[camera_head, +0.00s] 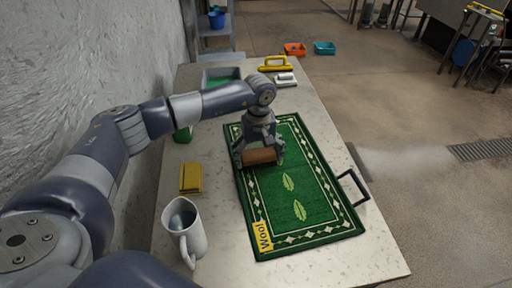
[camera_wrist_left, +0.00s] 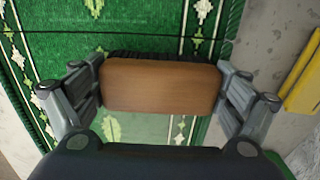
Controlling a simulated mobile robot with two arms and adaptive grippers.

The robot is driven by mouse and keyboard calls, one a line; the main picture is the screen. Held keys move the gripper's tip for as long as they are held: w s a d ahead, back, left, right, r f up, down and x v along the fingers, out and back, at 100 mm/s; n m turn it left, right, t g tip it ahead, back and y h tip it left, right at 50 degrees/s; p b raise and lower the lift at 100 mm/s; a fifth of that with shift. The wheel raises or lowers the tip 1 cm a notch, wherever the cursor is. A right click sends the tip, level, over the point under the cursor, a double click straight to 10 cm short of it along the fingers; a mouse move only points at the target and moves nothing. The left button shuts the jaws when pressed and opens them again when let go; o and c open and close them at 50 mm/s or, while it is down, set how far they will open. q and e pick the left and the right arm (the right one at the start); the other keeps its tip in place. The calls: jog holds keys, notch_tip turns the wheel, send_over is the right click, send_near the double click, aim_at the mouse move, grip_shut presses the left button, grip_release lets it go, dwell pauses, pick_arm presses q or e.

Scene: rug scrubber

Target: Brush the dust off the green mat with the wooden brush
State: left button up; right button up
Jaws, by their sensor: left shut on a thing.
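The green mat (camera_head: 300,209) lies flat on the table, with a white diamond border, pale leaf shapes and a yellow "Wool" tag. It also shows in the left wrist view (camera_wrist_left: 150,18). My left gripper (camera_head: 258,155) is over the upper left part of the mat. It is shut on the wooden brush (camera_head: 260,156), whose brown block sits between the two fingers in the left wrist view (camera_wrist_left: 160,86). Dark bristles show along the block's far edge. Whether the bristles touch the mat is hard to tell. No dust is clearly visible. My right gripper is not in view.
A wall is on the left.

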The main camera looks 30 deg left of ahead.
aim_at(255, 148)
pick_arm(q)
jog(key=shift+s+d+f, duration=0.1)
jog(key=shift+s+d, duration=0.1)
jog(key=shift+s, duration=0.1)
jog(key=shift+w+a+f+b, duration=0.1)
jog(key=shift+w+a+b, duration=0.1)
jog(key=shift+b, duration=0.1)
jog(key=shift+w+a+b, duration=0.85)
jog(key=shift+w+b, duration=0.15)
jog(key=shift+w, duration=0.05)
jog(key=shift+w+a, duration=0.4)
jog(key=shift+a, duration=0.05)
jog(key=w+a+b, duration=0.2)
jog(key=shift+w+a+b, duration=0.1)
jog(key=shift+w+b, duration=0.2)
jog(key=shift+w+a, duration=0.25)
jog(key=shift+w+a+b, duration=0.95)
jog(key=shift+w+b, duration=0.1)
jog(key=shift+b, duration=0.1)
jog(key=shift+w+a+b, duration=0.3)
jog(key=shift+w+a, duration=0.15)
jog(key=shift+w+a+b, duration=1.15)
jog(key=shift+w+b, duration=0.05)
jog(key=shift+w, duration=0.15)
jog(key=shift+w+a, duration=0.2)
jog(key=shift+a, duration=0.15)
jog(key=shift+r, duration=0.25)
